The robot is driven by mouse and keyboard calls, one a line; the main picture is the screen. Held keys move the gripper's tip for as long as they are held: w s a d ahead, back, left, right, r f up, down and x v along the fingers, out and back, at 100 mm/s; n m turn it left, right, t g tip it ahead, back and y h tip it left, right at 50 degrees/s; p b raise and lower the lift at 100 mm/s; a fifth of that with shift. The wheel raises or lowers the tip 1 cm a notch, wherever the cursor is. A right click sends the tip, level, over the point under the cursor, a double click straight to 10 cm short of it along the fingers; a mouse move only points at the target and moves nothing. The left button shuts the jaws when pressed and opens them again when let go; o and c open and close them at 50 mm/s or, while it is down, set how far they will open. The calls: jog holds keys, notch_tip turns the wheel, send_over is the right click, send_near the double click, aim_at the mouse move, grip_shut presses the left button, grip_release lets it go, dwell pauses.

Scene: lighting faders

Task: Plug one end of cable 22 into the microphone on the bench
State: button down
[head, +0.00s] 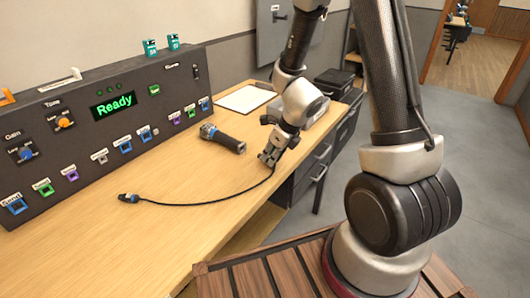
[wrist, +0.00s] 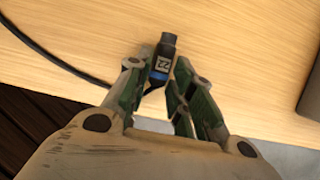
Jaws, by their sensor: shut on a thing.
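The microphone (head: 224,139) lies on its side on the wooden bench in the head view. It has a dark body, and its left end is silver and blue. The black cable (head: 200,203) curves across the bench, with one dark connector end (head: 129,198) lying free at the left. My gripper (head: 268,157) is just right of the microphone, apart from it. In the wrist view my gripper (wrist: 162,92) is shut on the other connector end (wrist: 161,62), which is black with a blue band and a white mark, possibly 22. The microphone is not in the wrist view.
A dark control panel (head: 100,125) with a green "Ready" display, knobs and coloured buttons stands along the back of the bench. A white sheet (head: 245,98) lies behind the microphone. A grey box (head: 308,112) sits at the bench's right end. The front of the bench is mostly clear.

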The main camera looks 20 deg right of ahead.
jog(key=shift+w+a, duration=0.85)
jog(key=shift+w, duration=0.35)
jog(key=shift+w+a, duration=0.85)
jog(key=shift+w, duration=0.3)
jog(key=shift+w+a, duration=0.7)
jog(key=shift+w, duration=0.2)
dwell(0.8)
dwell(0.4)
jog(key=c, duration=1.2)
grip_release()
jog(key=shift+o, duration=0.2)
